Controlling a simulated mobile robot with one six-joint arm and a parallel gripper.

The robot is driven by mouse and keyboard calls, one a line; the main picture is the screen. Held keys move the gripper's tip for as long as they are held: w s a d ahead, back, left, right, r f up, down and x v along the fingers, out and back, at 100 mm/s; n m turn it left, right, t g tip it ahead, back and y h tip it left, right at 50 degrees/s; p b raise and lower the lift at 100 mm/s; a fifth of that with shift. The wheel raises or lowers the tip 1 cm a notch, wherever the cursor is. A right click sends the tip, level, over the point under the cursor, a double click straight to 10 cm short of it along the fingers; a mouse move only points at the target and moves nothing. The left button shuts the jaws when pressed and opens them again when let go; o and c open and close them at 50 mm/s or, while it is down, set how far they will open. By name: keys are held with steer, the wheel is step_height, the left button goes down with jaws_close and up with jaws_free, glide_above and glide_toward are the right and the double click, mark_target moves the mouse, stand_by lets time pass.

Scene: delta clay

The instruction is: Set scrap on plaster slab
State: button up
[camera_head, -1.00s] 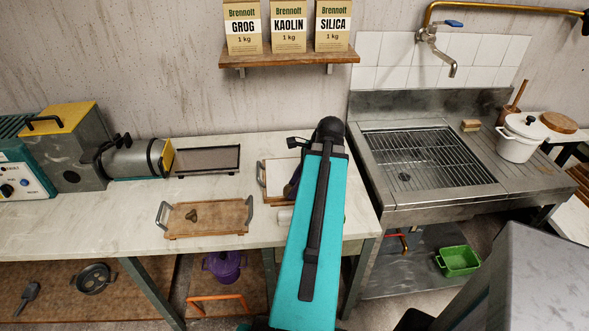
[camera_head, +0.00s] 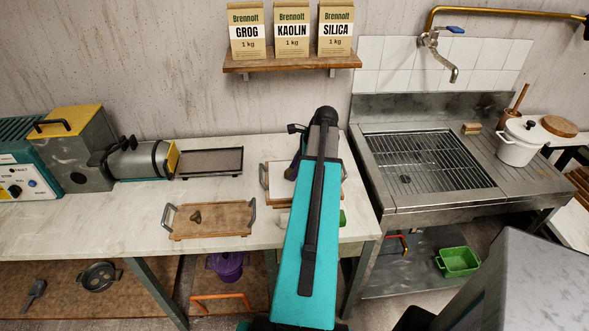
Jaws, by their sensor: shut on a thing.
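A pale slab (camera_head: 279,182), which looks like the plaster slab, lies in a wooden-edged tray at the right of the bench. My teal arm crosses in front of it and covers its right part. A dark part of my wrist shows at the left edge of the arm, over the slab. My gripper's fingers and anything in them are hidden behind the arm. A small dark brown lump (camera_head: 195,217), perhaps clay scrap, lies on a wooden board with metal handles (camera_head: 225,226), left of the slab.
A dark shallow tray (camera_head: 210,163) lies behind the board, next to a grey and yellow machine (camera_head: 82,150). A green thing (camera_head: 342,217) peeks out right of my arm. A steel sink (camera_head: 430,165) stands to the right. The bench's left front is clear.

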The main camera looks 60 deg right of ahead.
steer(key=shift+w+d+f+p, duration=0.1)
steer(key=shift+w+d+p, duration=0.15)
steer(key=shift+w+d, duration=0.4)
steer(key=shift+w+d+f+p, duration=0.1)
steer(key=shift+w+d+p, duration=0.2)
steer(key=shift+d, duration=0.55)
steer(key=shift+f+p, duration=0.75)
steer(key=shift+f, duration=1)
steer(key=shift+f, duration=0.1)
steer(key=o, duration=1.2)
steer(key=shift+r, duration=0.2)
steer(key=shift+b+v, duration=1.9)
steer(key=shift+v, duration=4)
